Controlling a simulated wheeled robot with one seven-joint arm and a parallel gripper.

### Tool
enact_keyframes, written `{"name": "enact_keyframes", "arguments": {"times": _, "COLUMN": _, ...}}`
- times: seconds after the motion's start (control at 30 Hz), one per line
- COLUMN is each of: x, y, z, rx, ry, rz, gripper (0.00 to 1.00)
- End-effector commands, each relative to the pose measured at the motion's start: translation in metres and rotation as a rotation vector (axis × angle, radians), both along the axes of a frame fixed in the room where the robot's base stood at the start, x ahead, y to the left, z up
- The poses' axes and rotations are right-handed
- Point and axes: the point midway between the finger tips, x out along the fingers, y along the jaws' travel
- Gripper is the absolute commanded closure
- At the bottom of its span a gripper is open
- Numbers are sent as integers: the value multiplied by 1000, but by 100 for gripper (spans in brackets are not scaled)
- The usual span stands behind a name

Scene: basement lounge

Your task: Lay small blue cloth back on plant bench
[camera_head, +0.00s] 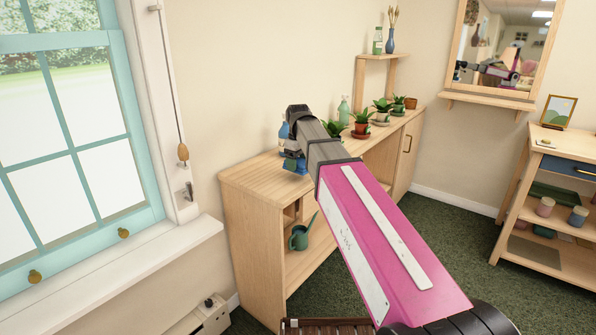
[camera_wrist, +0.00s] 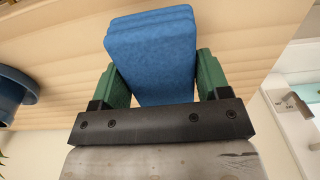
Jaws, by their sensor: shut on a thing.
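The small blue cloth (camera_wrist: 152,58), folded in layers, is between the two green fingers of my gripper (camera_wrist: 163,78) in the wrist view. My gripper is shut on it. The pale wood plant bench (camera_head: 246,178) stands along the wall in the head view. My gripper (camera_head: 294,162) is over the bench's near end, with a little blue and green showing beneath my wrist. The wood top also fills the background of the wrist view (camera_wrist: 60,60). I cannot tell whether the cloth touches the wood.
Potted plants (camera_head: 361,124) and a pale green bottle (camera_head: 344,108) stand farther along the bench. A blue bottle (camera_head: 283,131) is close behind my gripper. A round blue object (camera_wrist: 14,92) is left of the cloth. A watering can (camera_head: 300,236) sits on the lower shelf. The near left top is clear.

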Motion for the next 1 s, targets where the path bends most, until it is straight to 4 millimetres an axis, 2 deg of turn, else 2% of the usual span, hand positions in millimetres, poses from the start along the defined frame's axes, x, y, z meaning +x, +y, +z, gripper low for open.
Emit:
{"name": "enact_keyframes", "arguments": {"times": 0.23, "x": -1, "y": 0, "z": -31, "rx": -1, "ry": 1, "rz": 0, "gripper": 53}}
{"name": "enact_keyframes", "arguments": {"times": 0.47, "x": 0, "y": 0, "z": -33, "rx": 0, "ry": 0, "rz": 0, "gripper": 53}}
{"name": "enact_keyframes", "arguments": {"times": 0.5, "x": 0, "y": 0, "z": -33, "rx": 0, "ry": 0, "rz": 0, "gripper": 17}}
{"name": "enact_keyframes", "arguments": {"times": 0.53, "x": 0, "y": 0, "z": -33, "rx": 0, "ry": 0, "rz": 0, "gripper": 8}}
{"name": "enact_keyframes", "arguments": {"times": 0.57, "x": 0, "y": 0, "z": -33, "rx": 0, "ry": 0, "rz": 0, "gripper": 5}}
{"name": "enact_keyframes", "arguments": {"times": 0.87, "x": 0, "y": 0, "z": -31, "rx": 0, "ry": 0, "rz": 0, "gripper": 5}}
{"name": "enact_keyframes", "arguments": {"times": 1.0, "x": 0, "y": 0, "z": -21, "rx": 0, "ry": -1, "rz": 0, "gripper": 5}}
